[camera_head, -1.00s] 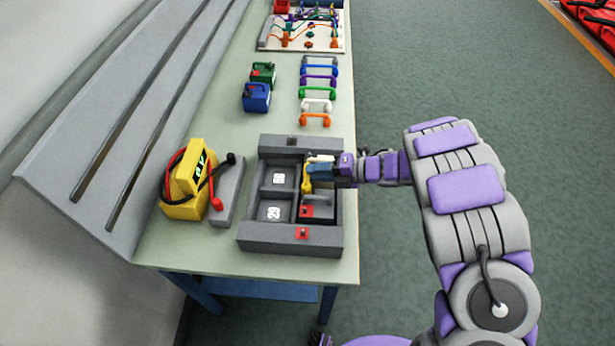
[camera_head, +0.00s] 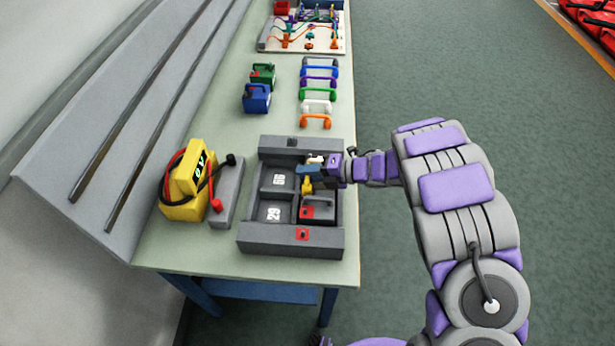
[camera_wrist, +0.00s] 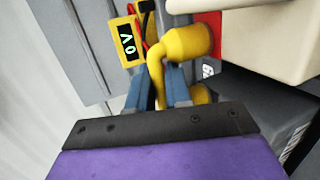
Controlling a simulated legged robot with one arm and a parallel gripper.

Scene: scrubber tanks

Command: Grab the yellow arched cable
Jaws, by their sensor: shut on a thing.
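The yellow arched cable (camera_head: 306,187) is at the grey tray on the bench, by the middle divider. In the wrist view the cable (camera_wrist: 187,44) shows a thick round plug end and a thinner curved part running down between my fingers. My gripper (camera_head: 309,170) reaches in from the right, its blue fingers over the tray. In the wrist view my gripper (camera_wrist: 161,88) is shut on the cable's curved part. Part of the cable is hidden behind the fingers, and I cannot tell whether its ends are seated or free.
The grey tray (camera_head: 290,236) holds two numbered squares and a grey block with a red patch (camera_head: 318,207). A yellow meter (camera_head: 185,190) with red and black leads stands left. Coloured handle-like cables (camera_head: 317,92) and small green and blue boxes (camera_head: 257,98) lie beyond.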

